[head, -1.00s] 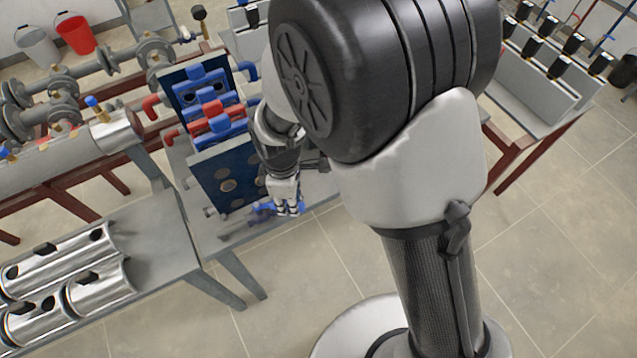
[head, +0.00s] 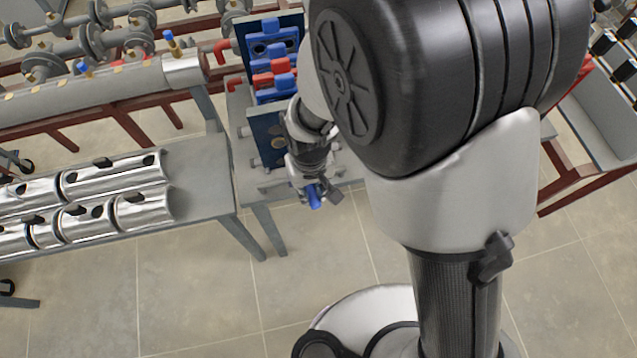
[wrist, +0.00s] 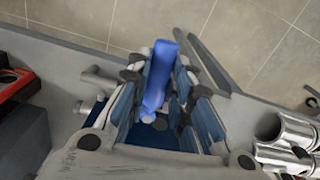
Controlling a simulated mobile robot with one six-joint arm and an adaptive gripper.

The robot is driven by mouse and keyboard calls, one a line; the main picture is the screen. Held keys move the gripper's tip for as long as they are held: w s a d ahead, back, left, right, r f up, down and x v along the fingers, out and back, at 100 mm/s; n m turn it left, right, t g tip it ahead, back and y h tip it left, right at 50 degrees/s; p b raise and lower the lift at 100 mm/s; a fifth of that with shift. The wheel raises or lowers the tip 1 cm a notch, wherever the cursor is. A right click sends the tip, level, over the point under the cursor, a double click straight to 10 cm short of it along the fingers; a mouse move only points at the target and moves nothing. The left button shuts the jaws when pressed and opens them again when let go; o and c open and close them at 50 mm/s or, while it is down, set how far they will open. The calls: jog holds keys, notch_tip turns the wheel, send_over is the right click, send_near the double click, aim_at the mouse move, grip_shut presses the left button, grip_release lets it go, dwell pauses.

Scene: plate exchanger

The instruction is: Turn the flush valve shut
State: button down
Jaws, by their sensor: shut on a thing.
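The flush valve's blue handle (head: 314,195) shows below my gripper (head: 308,183), at the front end of the plate exchanger's bench. In the head view the handle points down, out past the bench edge. In the wrist view the blue handle (wrist: 160,72) stands between the two fingers of my gripper (wrist: 158,85), which is shut on it. Its far end sticks out beyond the fingertips over the floor. The valve body and pipe are mostly hidden by my gripper. The plate exchanger (head: 262,122), with dark blue end plates and blue and red fittings, stands just behind.
A grey bench with shiny metal cylinders (head: 115,178) stands to the left; these cylinders also show at the right of the wrist view (wrist: 285,145). Pipework with flanges (head: 110,40) lies at the back left. The tiled floor (head: 200,310) in front is clear.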

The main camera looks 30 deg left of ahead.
jog(key=shift+s+a+m, duration=0.35)
jog(key=shift+m, duration=0.35)
jog(key=c, duration=1.4)
grip_release()
notch_tip(320, 180, up, 12)
jog(key=shift+r, duration=0.1)
